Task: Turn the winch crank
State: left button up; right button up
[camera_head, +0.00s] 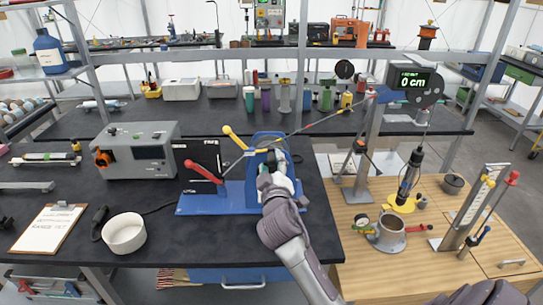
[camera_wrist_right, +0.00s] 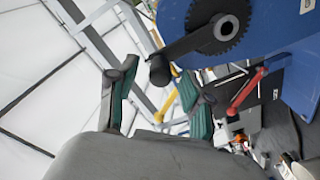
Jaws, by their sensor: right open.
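The blue winch (camera_head: 230,199) stands on the dark table in the middle of the head view. My right gripper (camera_head: 273,166) reaches its right side and hides much of the crank there. In the right wrist view the winch's blue body (camera_wrist_right: 285,62) fills the upper right. Its dark crank arm (camera_wrist_right: 190,41) runs left from the hub to a black handle (camera_wrist_right: 160,70). My right gripper (camera_wrist_right: 157,92) is open, with its green-lined fingers on either side of the handle's end. I cannot tell whether either finger touches it. My left gripper is not in view.
The winch has a red lever (camera_head: 203,171) and a yellow lever (camera_head: 235,138). A cable runs up right towards a pulley beside a display (camera_head: 411,80) reading 0 cm. A grey instrument box (camera_head: 140,150) and white bowl (camera_head: 124,234) stand to the left.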

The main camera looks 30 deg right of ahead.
jog(key=shift+x, duration=1.1)
jog(key=shift+a, duration=0.1)
grip_shut()
jog(key=shift+f, duration=0.1)
